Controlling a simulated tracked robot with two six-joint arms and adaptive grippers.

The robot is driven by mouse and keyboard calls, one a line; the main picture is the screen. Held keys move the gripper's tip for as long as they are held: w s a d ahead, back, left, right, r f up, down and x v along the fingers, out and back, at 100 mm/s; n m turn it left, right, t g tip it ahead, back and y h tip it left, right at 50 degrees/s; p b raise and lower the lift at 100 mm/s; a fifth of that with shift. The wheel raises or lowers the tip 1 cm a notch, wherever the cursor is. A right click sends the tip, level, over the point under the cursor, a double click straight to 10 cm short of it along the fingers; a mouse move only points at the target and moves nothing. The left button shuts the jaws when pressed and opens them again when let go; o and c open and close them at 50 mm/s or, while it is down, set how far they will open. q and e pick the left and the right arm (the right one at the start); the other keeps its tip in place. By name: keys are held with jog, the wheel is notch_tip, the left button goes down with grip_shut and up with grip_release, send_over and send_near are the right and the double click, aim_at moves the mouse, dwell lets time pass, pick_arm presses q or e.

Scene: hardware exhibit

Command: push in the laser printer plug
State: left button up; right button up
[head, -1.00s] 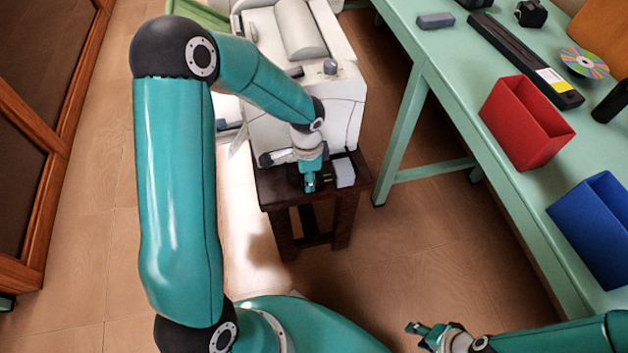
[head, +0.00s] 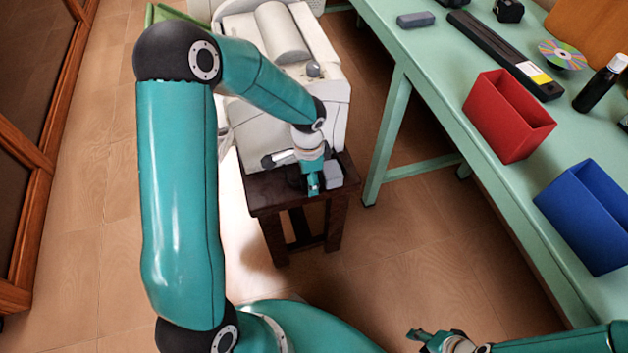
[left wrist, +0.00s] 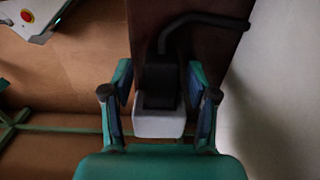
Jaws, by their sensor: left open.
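The laser printer (head: 338,88), a large off-white machine, stands on a small dark wooden stand (head: 262,198). My left gripper (head: 313,186) is low at the stand's front, beside a light grey block (head: 334,175). In the left wrist view the black plug (left wrist: 158,88), with a thick black cable (left wrist: 205,20), lies between the open fingers of the left gripper (left wrist: 160,103). The plug's end meets the grey block there (left wrist: 158,124); how deep it sits I cannot tell. My right gripper (head: 420,337) is at the bottom, empty, its jaws unclear.
A green table (head: 405,60) on the right carries a red bin (head: 508,115), a blue bin (head: 590,215), a black bottle (head: 600,85) and a disc (head: 562,54). Its leg stands right of the stand. Open floor lies in front of the stand.

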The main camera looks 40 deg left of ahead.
pick_arm(q)
jog(key=shift+r, duration=0.1)
notch_tip(320, 180, up, 12)
dwell(0.5)
dwell(0.4)
